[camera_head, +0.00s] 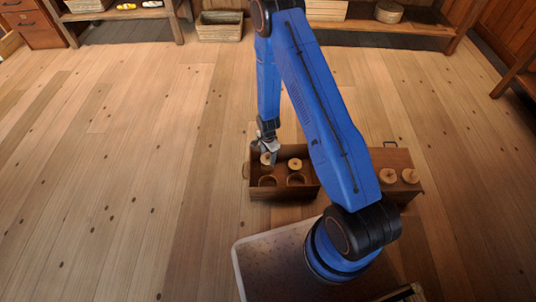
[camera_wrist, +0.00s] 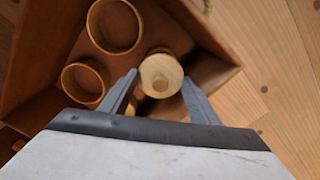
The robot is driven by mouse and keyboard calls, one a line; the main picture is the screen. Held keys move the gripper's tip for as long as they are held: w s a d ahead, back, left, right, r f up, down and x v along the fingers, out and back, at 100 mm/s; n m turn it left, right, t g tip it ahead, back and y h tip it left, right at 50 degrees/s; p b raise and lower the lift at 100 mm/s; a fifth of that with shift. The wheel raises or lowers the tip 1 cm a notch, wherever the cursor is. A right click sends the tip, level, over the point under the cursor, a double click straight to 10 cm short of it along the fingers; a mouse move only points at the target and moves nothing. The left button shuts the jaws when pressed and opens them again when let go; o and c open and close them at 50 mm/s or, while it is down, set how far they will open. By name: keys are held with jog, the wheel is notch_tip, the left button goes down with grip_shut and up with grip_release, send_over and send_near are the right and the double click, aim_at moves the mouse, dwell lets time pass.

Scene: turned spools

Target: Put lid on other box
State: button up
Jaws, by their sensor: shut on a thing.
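An open wooden box (camera_head: 253,187) stands on the floor in front of me. My gripper (camera_head: 267,151) reaches down into its back left part. The gripper is shut on a pale turned spool (camera_head: 266,159); in the wrist view the spool (camera_wrist: 160,76) sits between the two fingertips (camera_wrist: 160,85). I cannot tell whether the spool touches the box floor. Another spool (camera_head: 295,164) stands at the box's back right. Two round rings (camera_wrist: 115,26) (camera_wrist: 85,82) inside look empty. A second box (camera_head: 394,157) at right shows a flat brown top, which may be a lid, with two spools (camera_head: 387,174) (camera_head: 410,175) on it.
My blue arm crosses in front of the space between the boxes and hides part of it. A dark handle (camera_head: 390,144) shows at the back of the right box. Shelves with a crate (camera_head: 220,27) line the far wall. The plank floor at left is clear.

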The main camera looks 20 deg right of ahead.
aim_at(268, 155)
jog(key=shift+f, duration=2.55)
jog(key=shift+f, duration=0.2)
jog(key=o, duration=1.5)
jog(key=shift+r, duration=0.8)
jog(key=shift+r, duration=3.5)
